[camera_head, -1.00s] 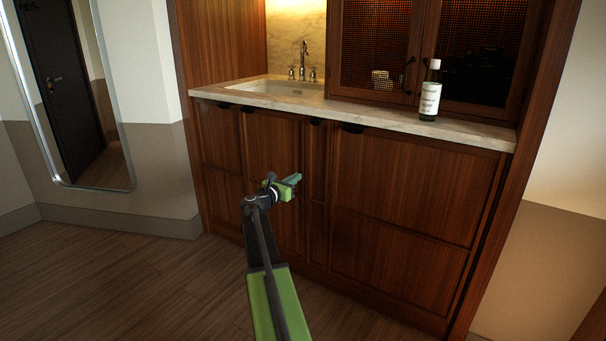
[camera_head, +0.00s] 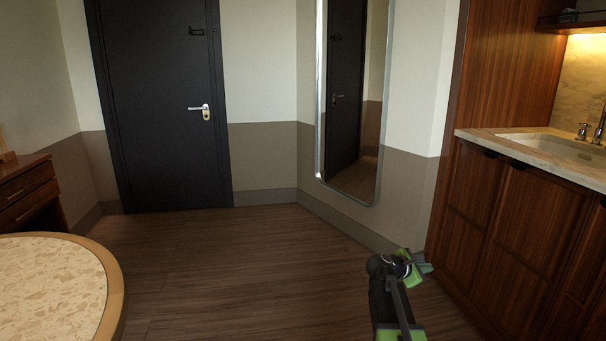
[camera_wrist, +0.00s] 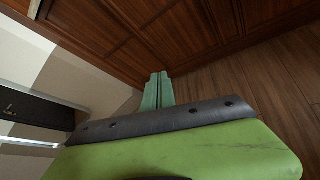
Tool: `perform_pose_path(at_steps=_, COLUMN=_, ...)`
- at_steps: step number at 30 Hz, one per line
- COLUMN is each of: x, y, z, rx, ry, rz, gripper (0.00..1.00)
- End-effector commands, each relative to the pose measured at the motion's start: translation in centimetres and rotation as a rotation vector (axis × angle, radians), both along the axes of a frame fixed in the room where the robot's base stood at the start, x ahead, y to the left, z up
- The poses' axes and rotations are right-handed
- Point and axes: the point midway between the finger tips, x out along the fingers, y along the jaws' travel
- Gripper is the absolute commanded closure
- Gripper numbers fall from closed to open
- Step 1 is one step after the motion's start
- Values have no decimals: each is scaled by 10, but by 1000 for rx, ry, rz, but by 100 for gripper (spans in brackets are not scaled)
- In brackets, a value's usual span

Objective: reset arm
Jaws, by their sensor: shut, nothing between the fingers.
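My gripper (camera_head: 424,268) is at the lower right of the head view, in front of the wooden cabinets (camera_head: 510,215). In the wrist view its two pale green fingers (camera_wrist: 158,90) lie side by side, shut with nothing between them. My arm reaches forward over the floor, and the gripper touches nothing that I can see.
A round table (camera_head: 115,290) with a speckled top stands at the lower left. A drawer unit (camera_head: 30,200) is behind it. A dark door (camera_head: 160,110) and a tall mirror (camera_head: 352,100) are ahead. The wooden floor (camera_head: 240,260) between is clear. The sink counter (camera_head: 560,165) is at right.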

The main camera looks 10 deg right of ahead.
Motion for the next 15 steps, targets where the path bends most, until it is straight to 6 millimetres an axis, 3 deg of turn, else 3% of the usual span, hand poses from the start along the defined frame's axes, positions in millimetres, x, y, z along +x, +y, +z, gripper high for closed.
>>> perform_pose_path(at_steps=1, x=-13, y=43, z=-15, rx=128, ry=-58, rz=-24, gripper=100)
perform_pose_path(at_steps=6, x=-61, y=163, z=-76, rx=596, ry=-218, rz=-244, gripper=100)
perform_pose_path(at_steps=9, x=-94, y=217, z=-102, rx=819, ry=-265, rz=-427, gripper=100)
perform_pose_path(at_steps=15, x=-163, y=294, z=-130, rx=1142, ry=-315, rz=-911, gripper=100)
